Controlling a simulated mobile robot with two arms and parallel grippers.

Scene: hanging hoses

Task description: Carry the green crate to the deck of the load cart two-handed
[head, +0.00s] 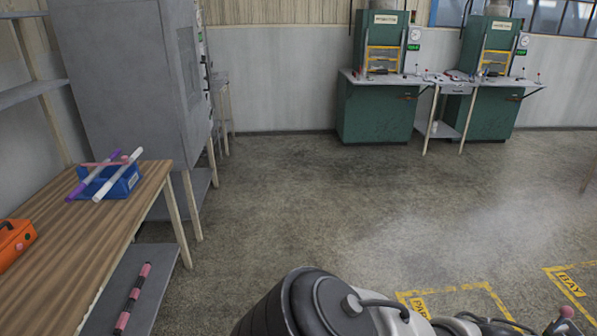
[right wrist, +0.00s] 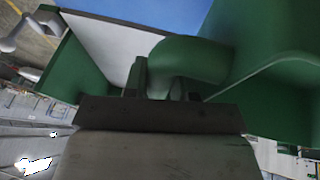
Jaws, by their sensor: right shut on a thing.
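The green crate (right wrist: 250,75) fills much of the right wrist view, very close, with a pale grey inner surface and a blue area beyond it. My right gripper (right wrist: 166,85) is shut on a rounded green part of the crate, which looks like its handle or rim. The head view does not show the crate or either gripper; only a dark arm part of mine shows at its bottom. My left gripper is not in view. I cannot make out the load cart or its deck in either view.
A wooden bench (head: 65,235) at left holds a blue bin (head: 118,184) with rods and an orange case (head: 14,240). A grey cabinet (head: 130,75) stands behind it. Green machines (head: 375,110) line the back wall. Open floor lies mid-room, with yellow markings (head: 470,290) at lower right.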

